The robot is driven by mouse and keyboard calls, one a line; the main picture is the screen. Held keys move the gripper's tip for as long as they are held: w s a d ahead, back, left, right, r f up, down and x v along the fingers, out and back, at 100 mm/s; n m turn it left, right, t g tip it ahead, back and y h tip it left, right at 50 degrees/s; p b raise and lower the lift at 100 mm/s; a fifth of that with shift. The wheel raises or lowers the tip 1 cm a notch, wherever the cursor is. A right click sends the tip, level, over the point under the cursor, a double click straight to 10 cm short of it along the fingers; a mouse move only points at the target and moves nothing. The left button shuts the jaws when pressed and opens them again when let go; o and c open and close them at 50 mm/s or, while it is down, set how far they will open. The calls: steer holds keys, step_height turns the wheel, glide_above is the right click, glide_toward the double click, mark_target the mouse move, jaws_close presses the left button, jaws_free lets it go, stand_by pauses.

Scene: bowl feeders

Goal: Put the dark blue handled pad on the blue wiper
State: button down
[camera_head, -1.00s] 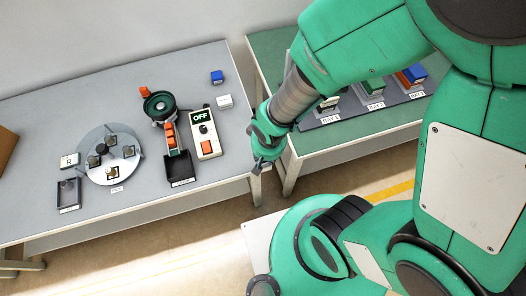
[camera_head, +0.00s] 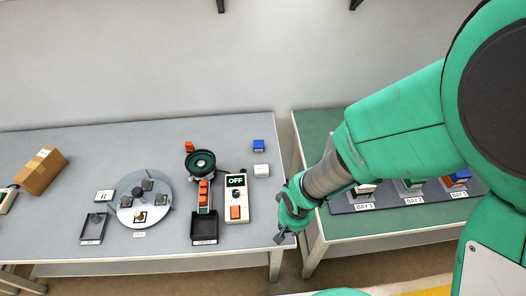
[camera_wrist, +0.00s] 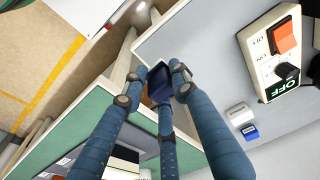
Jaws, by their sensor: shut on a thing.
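My gripper (camera_head: 281,237) is at the right front corner of the grey table, above it or just off its edge. In the wrist view its fingers (camera_wrist: 157,88) are closed around a dark blue thing (camera_wrist: 159,86), which looks like the handled pad; the fingers hide much of it. A small blue block (camera_head: 258,146), which may be the blue wiper, lies at the back right of the grey table, behind a white block (camera_head: 261,171). The blue block also shows in the wrist view (camera_wrist: 249,132). Another blue item (camera_head: 460,176) sits in the rightmost bay of the rack.
The control box (camera_head: 237,200) reads OFF, beside the bowl feeder (camera_head: 201,163) and its black tray (camera_head: 205,226). A round plate (camera_head: 126,209) with several parts is further left. The green table (camera_head: 313,135) with the bay rack (camera_head: 385,202) is at right.

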steer(key=shift+m, duration=0.4)
steer(key=w+a+r, duration=0.1)
steer(key=w, duration=0.8)
steer(key=w+a+r+p, duration=0.1)
steer(key=w, duration=0.8)
steer(key=w+a+r+p, duration=0.1)
steer(key=w+a+r, duration=0.1)
steer(key=w, duration=0.7)
steer(key=shift+w, duration=0.15)
steer(key=b, duration=0.1)
glide_above(259, 143)
steer(key=s, duration=0.1)
steer(key=shift+s+f, duration=0.1)
steer(key=shift+f, duration=0.65)
steer(key=shift+w+a, duration=0.1)
steer(key=shift+w, duration=0.25)
steer(key=shift+w+f+b, duration=0.1)
steer(key=shift+f+b, duration=0.6)
steer(key=shift+f, duration=1.1)
steer(key=shift+f, duration=0.1)
steer(key=c, duration=1.4)
jaws_free()
steer(key=shift+o, duration=0.2)
